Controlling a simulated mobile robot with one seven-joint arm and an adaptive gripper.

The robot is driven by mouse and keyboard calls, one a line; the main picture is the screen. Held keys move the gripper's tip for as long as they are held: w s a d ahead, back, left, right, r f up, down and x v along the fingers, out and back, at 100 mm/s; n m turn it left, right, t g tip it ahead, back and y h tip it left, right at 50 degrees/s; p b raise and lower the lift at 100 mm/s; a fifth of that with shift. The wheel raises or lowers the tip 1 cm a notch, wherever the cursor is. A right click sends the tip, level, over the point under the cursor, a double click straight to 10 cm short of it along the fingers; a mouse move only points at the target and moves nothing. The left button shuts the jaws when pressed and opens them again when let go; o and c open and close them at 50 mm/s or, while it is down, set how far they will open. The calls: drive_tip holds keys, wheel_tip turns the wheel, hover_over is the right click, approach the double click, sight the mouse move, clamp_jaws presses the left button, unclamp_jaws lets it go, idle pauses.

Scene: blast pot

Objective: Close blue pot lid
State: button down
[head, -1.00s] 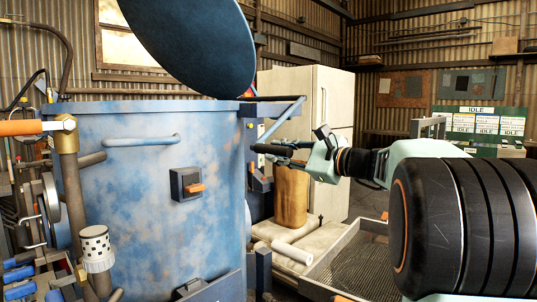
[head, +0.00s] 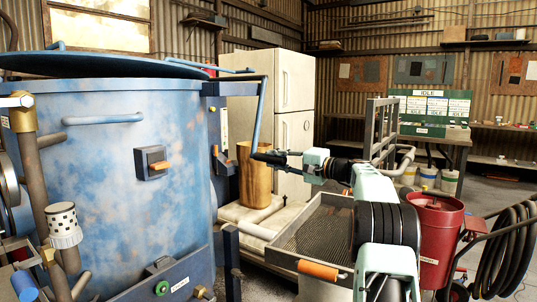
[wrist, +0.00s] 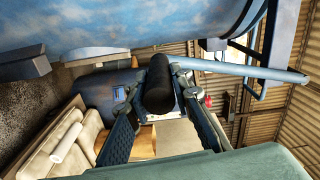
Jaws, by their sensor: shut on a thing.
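The blue pot (head: 110,150) stands at the left of the head view. Its dark blue lid (head: 120,69) lies nearly flat across the top; I cannot tell whether it touches the rim all round. A blue lever bar (head: 257,113) hangs down at the pot's right side and ends in a black grip. My gripper (head: 275,157) is shut on this black grip, right of the pot. In the wrist view, the black grip (wrist: 158,85) sits between the two fingers, and the blue bar (wrist: 240,70) runs off to the right. The lid is not clearly seen there.
A wooden cylinder (head: 254,175) and a white fridge (head: 280,105) stand behind my gripper. A mesh-floored tray (head: 318,232) lies below my arm. A red bin (head: 438,235) and a coiled black hose (head: 510,250) are at right. Pipes (head: 50,175) stand before the pot's left side.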

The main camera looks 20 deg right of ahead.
drive_tip(key=shift+w+d+f+n, duration=0.2)
drive_tip(key=shift+w+d, duration=0.15)
drive_tip(key=shift+d, duration=0.15)
drive_tip(key=shift+w+d+f+n, duration=0.2)
drive_tip(key=shift+w+d, duration=0.1)
drive_tip(key=shift+d, duration=0.2)
drive_tip(key=c, duration=1.7)
unclamp_jaws()
drive_tip(key=shift+c, duration=0.2)
drive_tip(key=shift+a+r, duration=0.1)
drive_tip(key=shift+r, duration=0.05)
drive_tip(key=shift+s, duration=0.1)
drive_tip(key=v, duration=1.2)
drive_tip(key=shift+a, duration=0.1)
